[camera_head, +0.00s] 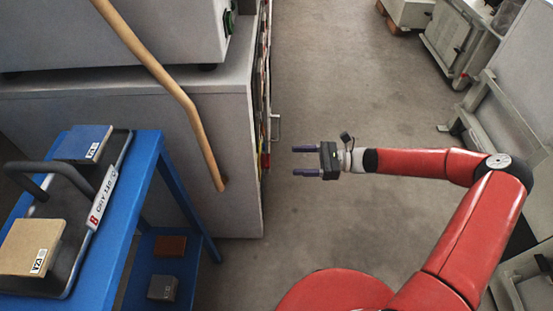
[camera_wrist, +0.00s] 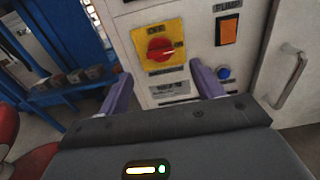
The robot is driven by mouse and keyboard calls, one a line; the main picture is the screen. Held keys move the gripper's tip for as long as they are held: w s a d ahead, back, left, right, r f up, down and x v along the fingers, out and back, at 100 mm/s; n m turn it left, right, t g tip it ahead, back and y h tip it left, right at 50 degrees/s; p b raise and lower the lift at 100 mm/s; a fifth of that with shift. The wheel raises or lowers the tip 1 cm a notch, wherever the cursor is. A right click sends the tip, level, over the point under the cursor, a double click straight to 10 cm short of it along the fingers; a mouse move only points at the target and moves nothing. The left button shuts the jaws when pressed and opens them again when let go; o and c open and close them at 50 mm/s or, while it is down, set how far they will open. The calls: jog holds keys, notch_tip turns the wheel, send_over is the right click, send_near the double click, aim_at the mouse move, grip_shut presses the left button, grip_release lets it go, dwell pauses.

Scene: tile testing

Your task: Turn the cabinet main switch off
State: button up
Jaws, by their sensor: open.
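The main switch (camera_wrist: 158,50) is a red rotary knob on a yellow plate on the cabinet's pale front panel. In the wrist view its grip lies roughly sideways, slightly tilted, and small lettering is on the plate above it. In the head view the knob (camera_head: 265,161) shows edge-on as a small red patch on the grey cabinet (camera_head: 228,110). My gripper (camera_head: 296,160) is open and empty, a short way right of the knob and pointing at it. In the wrist view its two purple fingers stand left and right of the knob, apart from it.
An orange switch (camera_wrist: 228,30) labelled PUMP and a blue button (camera_wrist: 223,73) are right of the knob. A door handle (camera_wrist: 290,80) sticks out farther right. A blue table (camera_head: 120,215) with tiles stands left of the cabinet. The floor (camera_head: 335,75) beyond my gripper is clear.

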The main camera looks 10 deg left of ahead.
aim_at(266, 161)
jog(key=x, duration=0.7)
jog(key=shift+s+a, duration=0.15)
jog(key=shift+a, duration=0.2)
jog(key=shift+c, duration=0.5)
jog(key=c, duration=0.9)
jog(key=shift+n, duration=0.4)
jog(key=shift+s+d+f+n+b, duration=0.1)
jog(key=shift+n+b, duration=1.1)
jog(key=shift+n, duration=1.65)
jog(key=shift+s+f+n+b, duration=0.1)
jog(key=shift+n+b, duration=1.15)
jog(key=shift+n, duration=1.65)
jog(key=shift+s+f+n+b, duration=0.1)
jog(key=shift+n+b, duration=1.1)
jog(key=shift+n, duration=1.65)
